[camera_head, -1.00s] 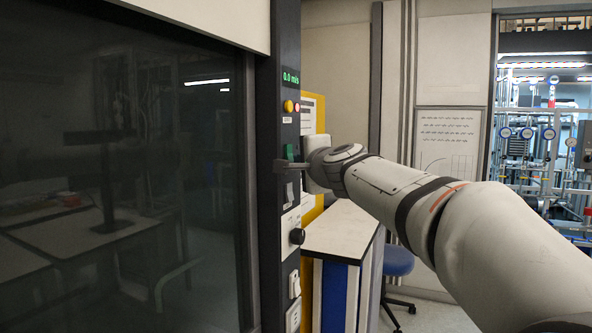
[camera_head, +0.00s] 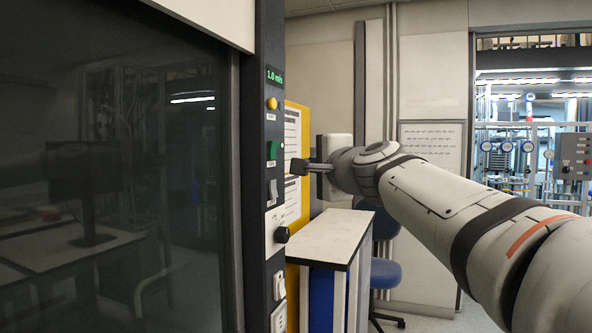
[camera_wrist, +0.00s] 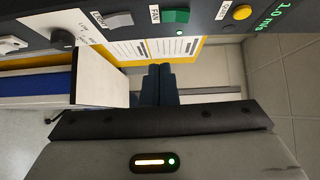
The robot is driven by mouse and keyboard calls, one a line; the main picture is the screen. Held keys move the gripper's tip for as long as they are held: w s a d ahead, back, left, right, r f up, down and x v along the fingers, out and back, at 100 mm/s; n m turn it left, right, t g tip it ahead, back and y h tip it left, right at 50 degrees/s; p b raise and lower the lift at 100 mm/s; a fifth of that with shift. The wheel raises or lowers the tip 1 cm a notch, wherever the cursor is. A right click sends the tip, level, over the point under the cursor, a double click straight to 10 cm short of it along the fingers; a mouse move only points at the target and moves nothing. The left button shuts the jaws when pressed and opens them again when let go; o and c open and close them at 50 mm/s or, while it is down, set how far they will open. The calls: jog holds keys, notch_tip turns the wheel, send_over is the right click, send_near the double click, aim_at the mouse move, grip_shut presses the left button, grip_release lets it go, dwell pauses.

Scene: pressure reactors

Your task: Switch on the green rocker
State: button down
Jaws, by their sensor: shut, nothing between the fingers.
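The green rocker (camera_head: 272,150) sits on the dark control column, below the yellow button. It also shows at the top of the wrist view (camera_wrist: 176,15), labelled FAN, with a small lit green lamp (camera_wrist: 180,32) beside it. The display (camera_head: 275,77) above reads 1.0 m/s. My gripper (camera_head: 293,166) is shut and empty, just right of the column and slightly lower than the green rocker. It looks apart from the panel. In the wrist view its fingers (camera_wrist: 159,68) lie together, clear of the rocker.
A yellow button (camera_head: 272,103) is above the rocker. A grey rocker (camera_head: 273,190), a black knob (camera_head: 282,235) and white sockets lie below. A dark glass sash (camera_head: 120,200) fills the left. A white-topped bench (camera_head: 325,238) and a blue chair (camera_head: 384,273) stand behind my arm.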

jog(key=shift+f+v, duration=0.2)
jog(key=shift+v, duration=1.3)
jog(key=shift+f, duration=0.1)
jog(key=s+d+f+n+g+h+p, duration=0.15)
jog(key=s+f+n+g, duration=0.25)
jog(key=f, duration=0.7)
jog(key=s+f+n+g+h+p, duration=0.15)
jog(key=s+f+n+g, duration=0.3)
jog(key=f, duration=0.55)
jog(key=s+d+f+n+g+h+p, duration=0.1)
jog(key=s+d+f+n+g, duration=0.1)
jog(key=s+f, duration=0.6)
jog(key=s+d+f+n+g+h+p, duration=0.2)
jog(key=s+d+f, duration=0.3)
jog(key=s+f, duration=0.3)
jog(key=shift+d+f+n+g+h, duration=0.2)
jog(key=shift+d+n+g+h, duration=0.1)
jog(key=shift+n+g, duration=0.35)
